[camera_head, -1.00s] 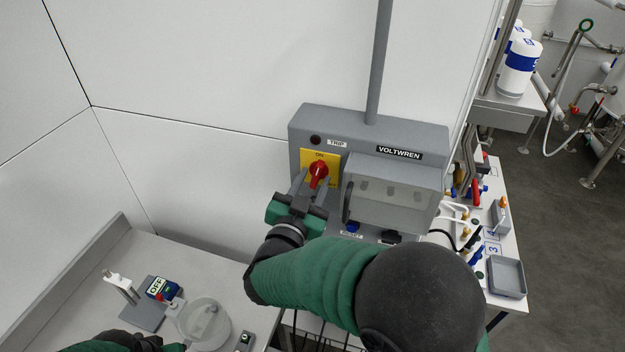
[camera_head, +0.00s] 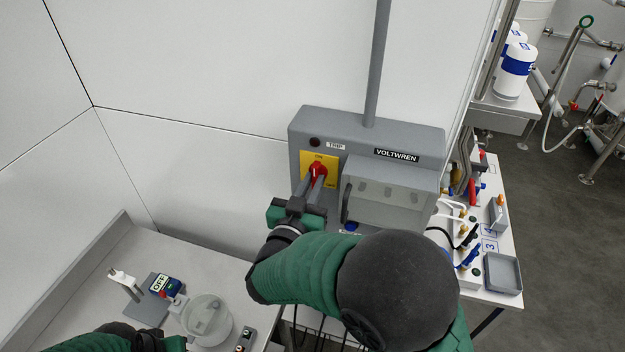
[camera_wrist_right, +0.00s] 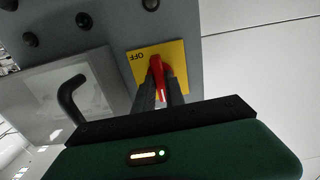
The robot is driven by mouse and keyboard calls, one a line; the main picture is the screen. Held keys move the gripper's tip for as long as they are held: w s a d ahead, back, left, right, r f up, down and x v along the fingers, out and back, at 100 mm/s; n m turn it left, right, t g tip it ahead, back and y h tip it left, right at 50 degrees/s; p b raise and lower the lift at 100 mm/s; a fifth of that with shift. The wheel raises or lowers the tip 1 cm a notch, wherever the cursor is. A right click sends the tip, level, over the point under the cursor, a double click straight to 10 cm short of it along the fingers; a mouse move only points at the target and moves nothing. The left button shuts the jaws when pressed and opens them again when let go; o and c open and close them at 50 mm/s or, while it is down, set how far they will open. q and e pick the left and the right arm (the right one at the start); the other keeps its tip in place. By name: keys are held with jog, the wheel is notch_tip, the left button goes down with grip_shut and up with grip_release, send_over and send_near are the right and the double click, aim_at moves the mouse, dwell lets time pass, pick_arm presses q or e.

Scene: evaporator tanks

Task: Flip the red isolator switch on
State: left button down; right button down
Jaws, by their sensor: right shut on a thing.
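The red isolator switch (camera_head: 318,169) sits on a yellow plate (camera_head: 331,170) on the front of the grey VOLTWREN box (camera_head: 296,150). My right gripper (camera_head: 313,182) is at the switch, with its two fingers shut on the red handle. In the right wrist view the red handle (camera_wrist_right: 157,70) lies between the fingertips, and the yellow plate (camera_wrist_right: 178,58) shows the word OFF near one edge. My fingers hide part of the handle. My left gripper (camera_head: 165,342) is only partly seen at the bottom left edge, and its jaws cannot be made out.
A clear-windowed cover (camera_head: 388,190) with a dark handle is close to the right of the switch. A grey bench (camera_head: 100,290) at lower left bears an OFF-labelled blue device (camera_head: 164,285) and a clear round container (camera_head: 208,318). A cluttered white table (camera_head: 500,265) stands at right.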

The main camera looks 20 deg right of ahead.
jog(key=c, duration=1.4)
grip_release()
jog(key=shift+w+a, duration=0.1)
jog(key=b+v, duration=0.5)
jog(key=v, duration=1.2)
jog(key=shift+b, duration=0.4)
jog(key=shift+w, duration=0.1)
jog(key=shift+f, duration=0.1)
